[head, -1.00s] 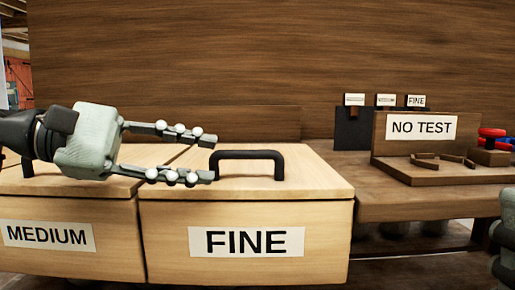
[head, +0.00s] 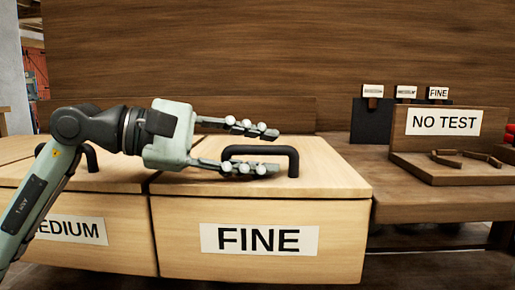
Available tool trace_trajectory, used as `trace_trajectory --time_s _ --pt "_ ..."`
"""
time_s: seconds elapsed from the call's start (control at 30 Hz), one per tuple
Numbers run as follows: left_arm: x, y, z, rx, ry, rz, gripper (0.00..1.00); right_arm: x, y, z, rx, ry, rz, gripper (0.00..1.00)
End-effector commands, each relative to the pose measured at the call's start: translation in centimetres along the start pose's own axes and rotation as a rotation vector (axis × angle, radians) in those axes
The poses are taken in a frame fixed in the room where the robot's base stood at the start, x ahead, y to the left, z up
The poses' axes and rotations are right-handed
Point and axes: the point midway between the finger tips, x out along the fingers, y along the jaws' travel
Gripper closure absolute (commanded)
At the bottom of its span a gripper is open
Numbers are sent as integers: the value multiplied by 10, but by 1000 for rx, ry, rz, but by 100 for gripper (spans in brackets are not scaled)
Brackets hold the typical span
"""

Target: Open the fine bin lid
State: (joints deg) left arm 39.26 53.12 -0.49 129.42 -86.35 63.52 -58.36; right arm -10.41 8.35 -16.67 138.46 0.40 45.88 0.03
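The fine bin is a pale wooden box with a FINE label (head: 259,240) on its front. Its flat lid (head: 325,180) is down, with a black bar handle (head: 293,160) on top. My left gripper (head: 272,151) comes in from the left over the lid, its fingers apart. One finger lies on the near side of the handle and hides part of it; the other is higher and behind. I cannot tell whether the fingers touch the handle. My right gripper does not show.
The medium bin (head: 112,258) stands directly left, with its own black handle (head: 91,158) partly behind my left arm. To the right, a wooden bench (head: 420,205) carries a NO TEST tray (head: 455,172). A dark rack with small labels (head: 371,125) stands behind. A wooden wall closes the back.

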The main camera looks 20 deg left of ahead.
Motion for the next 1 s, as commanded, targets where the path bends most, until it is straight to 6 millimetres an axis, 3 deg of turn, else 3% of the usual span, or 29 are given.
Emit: trace_trajectory --time_s 0.1,0.37,0.77,1.0 --pt "0 0 0 0 0 0 68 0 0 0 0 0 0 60" --pt "0 0 0 -1 0 0 100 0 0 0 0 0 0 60" --pt "-1 0 0 -2 0 -1 100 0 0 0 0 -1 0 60" --pt "-3 11 5 -23 0 -9 100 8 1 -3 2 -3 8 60"
